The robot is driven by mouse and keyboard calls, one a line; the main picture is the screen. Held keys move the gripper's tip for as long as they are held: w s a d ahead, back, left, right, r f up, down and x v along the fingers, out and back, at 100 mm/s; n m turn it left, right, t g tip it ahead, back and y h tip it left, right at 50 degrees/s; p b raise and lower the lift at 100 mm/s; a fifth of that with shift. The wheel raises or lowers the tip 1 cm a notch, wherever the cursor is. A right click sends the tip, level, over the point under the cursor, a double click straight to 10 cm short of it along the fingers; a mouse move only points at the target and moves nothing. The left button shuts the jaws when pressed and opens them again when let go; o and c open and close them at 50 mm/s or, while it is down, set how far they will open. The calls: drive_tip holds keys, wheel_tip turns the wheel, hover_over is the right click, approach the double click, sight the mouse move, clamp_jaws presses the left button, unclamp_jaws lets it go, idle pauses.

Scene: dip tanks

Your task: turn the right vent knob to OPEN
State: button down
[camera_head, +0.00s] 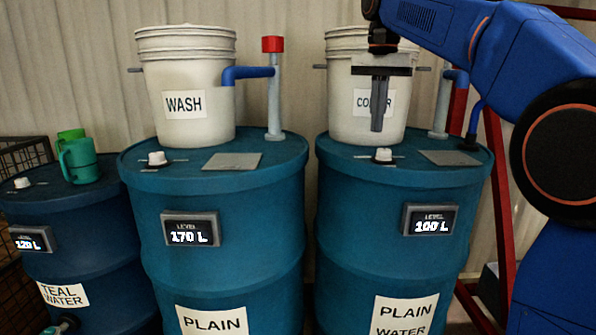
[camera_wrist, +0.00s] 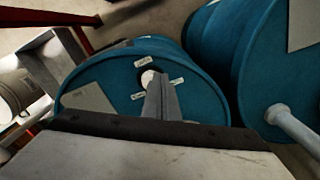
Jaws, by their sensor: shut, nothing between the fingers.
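The right vent knob (camera_head: 383,155) is a small white cap on the lid of the right blue drum (camera_head: 340,160). In the wrist view the knob (camera_wrist: 148,78) has small white labels around it, too small to read, so its setting cannot be told. My gripper (camera_head: 377,129) is shut and empty, pointing down above the knob, in front of the white bucket. In the wrist view my gripper (camera_wrist: 157,80) shows its closed fingers beside the knob, overlapping its edge; contact cannot be told. The right drum's level display (camera_head: 431,220) reads 100 L.
A white bucket (camera_head: 340,105) with a partly hidden label stands behind the knob. A grey plate (camera_head: 450,158) lies right of it. The middle drum (camera_head: 290,160) carries a WASH bucket (camera_head: 185,75), pipe (camera_head: 274,100) and another knob (camera_head: 157,159). Green mugs (camera_head: 78,160) stand on the left drum.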

drive_tip(key=shift+s+d+f, duration=0.15)
drive_tip(key=shift+d+f, duration=0.25)
drive_tip(key=shift+f, duration=0.6)
drive_tip(key=shift+s+d+f, duration=0.1)
drive_tip(key=shift+d+f, duration=0.35)
drive_tip(key=shift+f, duration=0.55)
drive_tip(key=shift+s+d+f, duration=0.15)
drive_tip(key=shift+d+f, duration=0.25)
drive_tip(key=shift+f, duration=0.6)
drive_tip(key=shift+w+a, duration=0.25)
drive_tip(key=shift+a, duration=0.2)
drive_tip(key=shift+s+a, duration=0.1)
drive_tip(key=shift+s, duration=0.05)
drive_tip(key=shift+s+a, duration=0.15)
wheel_tip(320, 180, up, 6)
